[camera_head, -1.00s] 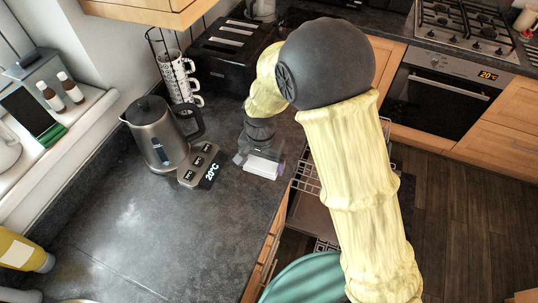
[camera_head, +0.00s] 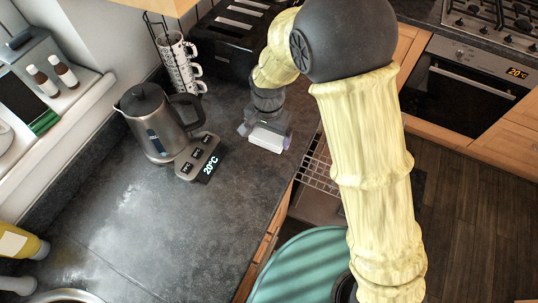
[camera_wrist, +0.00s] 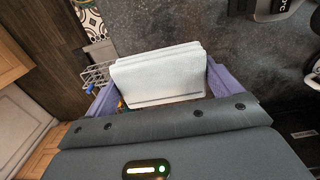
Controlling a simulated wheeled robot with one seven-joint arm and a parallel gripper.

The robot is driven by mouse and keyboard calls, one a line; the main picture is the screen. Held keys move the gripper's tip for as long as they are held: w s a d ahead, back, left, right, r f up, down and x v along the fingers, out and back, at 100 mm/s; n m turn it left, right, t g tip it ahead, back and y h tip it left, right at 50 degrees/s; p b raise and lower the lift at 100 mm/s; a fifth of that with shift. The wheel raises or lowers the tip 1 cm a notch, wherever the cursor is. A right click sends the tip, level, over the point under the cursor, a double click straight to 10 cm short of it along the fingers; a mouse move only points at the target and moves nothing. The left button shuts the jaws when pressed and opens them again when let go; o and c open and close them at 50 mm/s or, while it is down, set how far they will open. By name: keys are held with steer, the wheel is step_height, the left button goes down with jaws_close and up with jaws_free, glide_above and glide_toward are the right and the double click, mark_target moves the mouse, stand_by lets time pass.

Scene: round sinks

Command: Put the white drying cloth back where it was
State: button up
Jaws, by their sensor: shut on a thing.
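A white folded drying cloth (camera_wrist: 158,74) is held between the two purple fingers of my gripper (camera_wrist: 160,84) in the wrist view. It also shows in the head view as a small white block (camera_head: 266,139) under my gripper (camera_head: 265,128). My gripper is shut on the cloth, close over the dark worktop near its front edge. I cannot tell whether the cloth touches the worktop. My fingers and wrist hide part of the cloth.
A kettle (camera_head: 158,122) on its base (camera_head: 198,158) stands left of my gripper. Stacked mugs (camera_head: 180,62) and a black toaster (camera_head: 237,40) stand behind. A wire rack (camera_head: 315,165) is below the worktop edge. The worktop's left front (camera_head: 140,220) is mostly clear.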

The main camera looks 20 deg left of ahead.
steer(key=p, duration=0.1)
glide_above(269, 158)
step_height(269, 158, down, 6)
steer(key=shift+r, duration=0.1)
steer(key=shift+f+p, duration=0.7)
steer(key=shift+f, duration=1.35)
steer(key=shift+s, duration=0.1)
steer(key=shift+f, duration=0.2)
steer(key=o, duration=0.7)
steer(key=shift+r, duration=0.1)
